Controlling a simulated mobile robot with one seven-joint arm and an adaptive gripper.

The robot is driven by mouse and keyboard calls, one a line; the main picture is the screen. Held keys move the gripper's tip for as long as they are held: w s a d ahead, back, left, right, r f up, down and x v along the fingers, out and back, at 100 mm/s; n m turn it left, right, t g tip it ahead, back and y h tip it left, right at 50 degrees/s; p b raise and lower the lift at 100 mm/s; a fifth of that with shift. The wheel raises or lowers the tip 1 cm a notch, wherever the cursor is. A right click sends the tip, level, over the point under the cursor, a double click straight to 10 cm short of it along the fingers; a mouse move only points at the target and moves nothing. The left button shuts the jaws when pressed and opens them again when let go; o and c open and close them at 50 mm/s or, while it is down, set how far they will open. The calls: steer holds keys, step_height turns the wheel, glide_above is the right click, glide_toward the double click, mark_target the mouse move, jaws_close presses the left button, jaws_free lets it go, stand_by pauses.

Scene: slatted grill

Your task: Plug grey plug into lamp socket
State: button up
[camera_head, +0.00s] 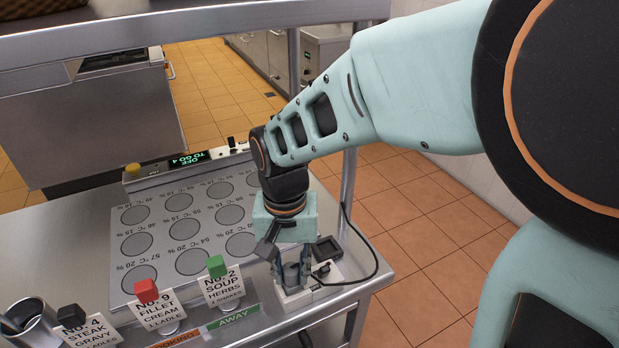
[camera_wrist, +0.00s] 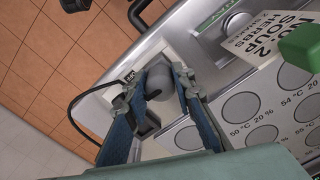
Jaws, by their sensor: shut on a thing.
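A grey plug (camera_head: 291,273) is between the fingers of my gripper (camera_head: 291,281), which points down at the right end of the counter. The grey plug also shows in the wrist view (camera_wrist: 160,82), pinched between both fingertips. A white socket block (camera_head: 308,289) lies directly under and around the plug. Part of it shows beside the left finger in the wrist view (camera_wrist: 127,77). The plug's lower end is hidden, so I cannot tell whether it is seated in an opening or resting above it.
A black boxy part (camera_head: 327,249) stands by the socket block, close to my gripper. A black cable (camera_head: 373,254) loops past the counter's right edge. A plate with round marked spots (camera_head: 180,230) lies left. Card holders with red (camera_head: 146,291) and green (camera_head: 216,266) blocks stand in front.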

mark_target(292, 268)
steer(key=shift+f+b, duration=0.3)
steer(key=shift+f, duration=0.1)
steer(key=o, duration=1.1)
steer(key=shift+r, duration=0.1)
step_height(292, 268, up, 7)
steer(key=shift+r, duration=0.2)
steer(key=shift+f, duration=0.1)
